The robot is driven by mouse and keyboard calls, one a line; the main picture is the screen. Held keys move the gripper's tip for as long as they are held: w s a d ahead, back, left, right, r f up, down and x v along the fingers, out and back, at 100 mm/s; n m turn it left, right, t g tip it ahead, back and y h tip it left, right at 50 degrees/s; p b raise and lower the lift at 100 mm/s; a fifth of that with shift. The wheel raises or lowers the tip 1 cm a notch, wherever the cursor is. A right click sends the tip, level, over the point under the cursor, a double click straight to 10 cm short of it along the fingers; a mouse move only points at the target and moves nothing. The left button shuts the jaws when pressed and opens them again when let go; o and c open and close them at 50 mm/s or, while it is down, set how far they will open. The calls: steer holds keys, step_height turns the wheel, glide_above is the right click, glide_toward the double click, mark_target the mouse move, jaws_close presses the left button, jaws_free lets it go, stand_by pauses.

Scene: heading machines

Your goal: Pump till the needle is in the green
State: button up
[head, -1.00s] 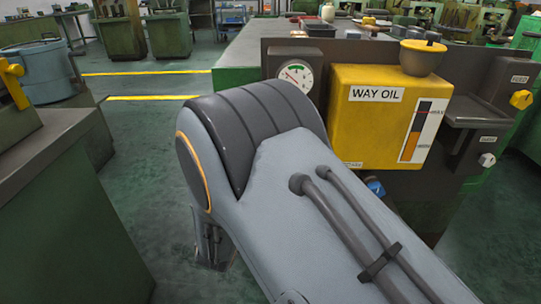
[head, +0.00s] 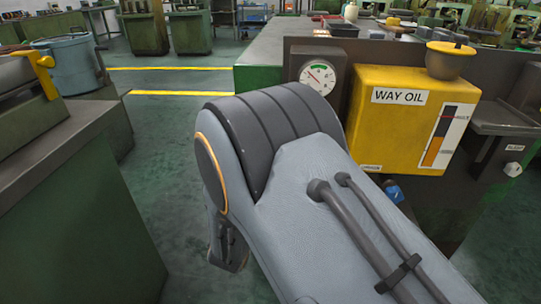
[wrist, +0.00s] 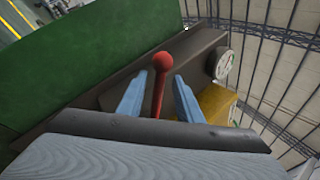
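A red-knobbed lever (wrist: 163,62) shows in the wrist view, standing between the two pale blue fingers of my gripper (wrist: 160,80). The fingers are apart, with gaps visible on both sides of the lever. The round white gauge (head: 318,76) is on the dark panel left of the yellow oil tank (head: 397,118). Its green band is at the top of the dial, and the thin needle seems to point to the upper left, outside the green. The gauge also shows in the wrist view (wrist: 223,64), too small to read. My arm hides the lever and gripper in the head view.
A dark shelf (head: 503,118) and a white knob (head: 513,169) are at the right. A green cabinet (head: 75,205) stands at the left. The floor between cabinet and machine is open.

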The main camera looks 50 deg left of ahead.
steer(key=v, duration=0.6)
steer(key=shift+s+f, duration=0.25)
steer(key=shift+s, duration=0.05)
steer(key=shift+d, duration=0.1)
stand_by(0.5)
